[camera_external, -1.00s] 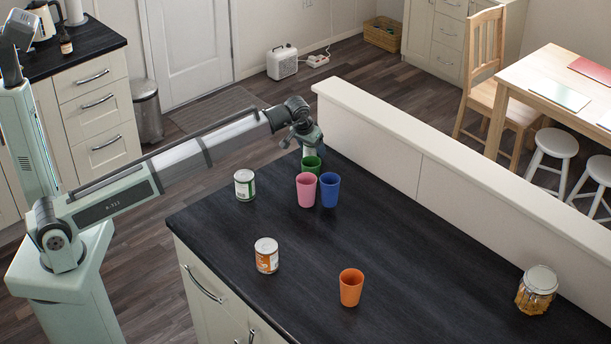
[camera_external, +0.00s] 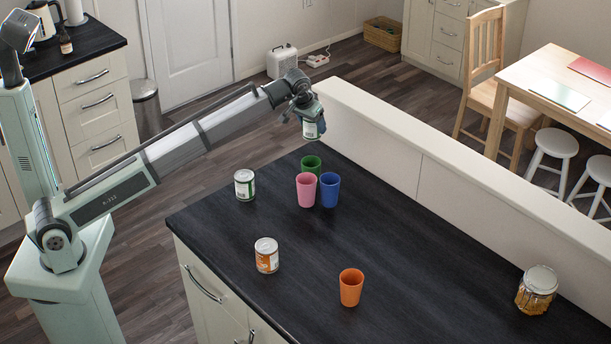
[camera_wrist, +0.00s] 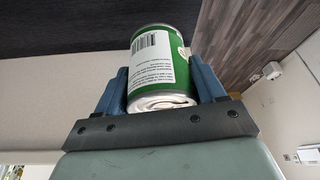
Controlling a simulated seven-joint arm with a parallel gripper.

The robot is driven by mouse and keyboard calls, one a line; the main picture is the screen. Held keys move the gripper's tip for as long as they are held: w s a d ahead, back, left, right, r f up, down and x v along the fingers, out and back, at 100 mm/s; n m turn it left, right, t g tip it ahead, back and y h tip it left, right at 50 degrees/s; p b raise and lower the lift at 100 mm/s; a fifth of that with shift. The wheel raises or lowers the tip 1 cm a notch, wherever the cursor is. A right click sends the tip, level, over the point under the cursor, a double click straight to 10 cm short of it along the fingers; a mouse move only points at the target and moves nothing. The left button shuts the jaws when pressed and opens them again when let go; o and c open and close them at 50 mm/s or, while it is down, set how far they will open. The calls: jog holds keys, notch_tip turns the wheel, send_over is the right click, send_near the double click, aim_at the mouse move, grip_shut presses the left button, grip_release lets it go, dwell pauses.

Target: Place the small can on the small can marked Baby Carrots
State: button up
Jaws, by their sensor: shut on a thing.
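My gripper (camera_external: 309,116) is shut on a small can (camera_external: 311,130) with a green and white label, held in the air above the far end of the dark counter. In the wrist view the held can (camera_wrist: 162,65) sits between the two blue fingers, its barcode side showing. A small can with an orange label (camera_external: 266,256) stands upright near the counter's left edge; its print is too small to read. Another small can with a green and white label (camera_external: 245,185) stands upright farther back on the left. I cannot read which can is marked Baby Carrots.
Green (camera_external: 311,164), pink (camera_external: 306,190) and blue (camera_external: 330,189) cups stand close together below my gripper. An orange cup (camera_external: 351,287) stands near the front, and a glass jar (camera_external: 536,290) at the right. A raised white ledge (camera_external: 440,165) borders the counter's right side. The counter's middle (camera_external: 400,240) is clear.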

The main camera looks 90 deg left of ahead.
notch_tip(320, 180, up, 14)
jog(key=m+t+h, duration=0.2)
jog(key=m+h, duration=0.1)
jog(key=m, duration=0.6)
send_over(275, 245)
jog(key=s, duration=0.2)
jog(key=shift+s+d+f, duration=0.1)
jog(key=shift+f, duration=7.5)
jog(key=shift+f, duration=0.1)
jog(key=o, duration=1.2)
